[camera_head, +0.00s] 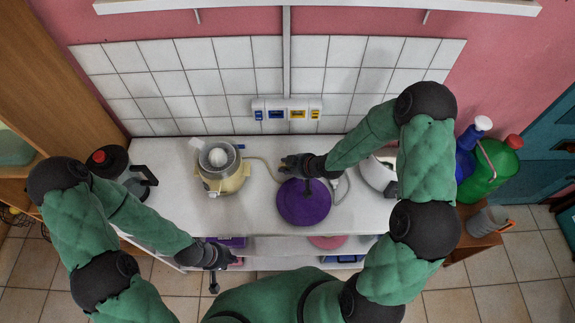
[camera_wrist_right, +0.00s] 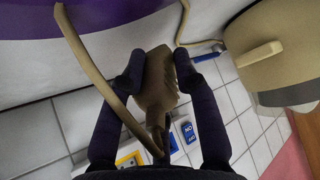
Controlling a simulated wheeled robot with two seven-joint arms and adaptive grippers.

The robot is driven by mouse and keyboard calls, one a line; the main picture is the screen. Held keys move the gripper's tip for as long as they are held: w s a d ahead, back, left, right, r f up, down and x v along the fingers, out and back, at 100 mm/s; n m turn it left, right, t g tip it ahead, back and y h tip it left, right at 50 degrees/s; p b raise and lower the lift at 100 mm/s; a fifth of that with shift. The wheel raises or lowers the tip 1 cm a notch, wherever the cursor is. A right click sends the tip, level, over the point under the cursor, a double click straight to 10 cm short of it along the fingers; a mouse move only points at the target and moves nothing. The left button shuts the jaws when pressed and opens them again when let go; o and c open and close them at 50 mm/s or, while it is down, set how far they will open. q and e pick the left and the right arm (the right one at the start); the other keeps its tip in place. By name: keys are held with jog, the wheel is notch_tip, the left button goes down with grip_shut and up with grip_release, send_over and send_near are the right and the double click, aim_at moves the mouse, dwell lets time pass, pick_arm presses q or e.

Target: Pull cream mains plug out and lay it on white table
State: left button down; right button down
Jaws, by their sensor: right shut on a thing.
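My right gripper (camera_head: 288,166) is above the white table (camera_head: 245,215), in front of the socket strip (camera_head: 287,109). In the right wrist view the right gripper (camera_wrist_right: 157,78) is shut on the cream mains plug (camera_wrist_right: 156,90), which sits between its fingertips. The plug appears apart from the socket strip (camera_wrist_right: 130,160). Its cream cord (camera_wrist_right: 98,82) loops past the fingers. In the head view the gripper hides the plug. My left gripper (camera_head: 228,256) is low at the table's front edge; its jaw opening is too small to judge.
A cream juicer (camera_head: 224,172) stands left of the right gripper. A purple round thing (camera_head: 303,204) lies just in front of it. A white appliance (camera_head: 378,174) is at the right, and a dark-handled jug (camera_head: 125,170) at the far left. Bare table lies around the juicer.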

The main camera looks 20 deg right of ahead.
jog(key=shift+r, duration=0.1)
jog(key=c, duration=0.9)
grip_release()
jog(key=shift+o, duration=0.2)
jog(key=v, duration=1.2)
jog(key=shift+s, duration=0.15)
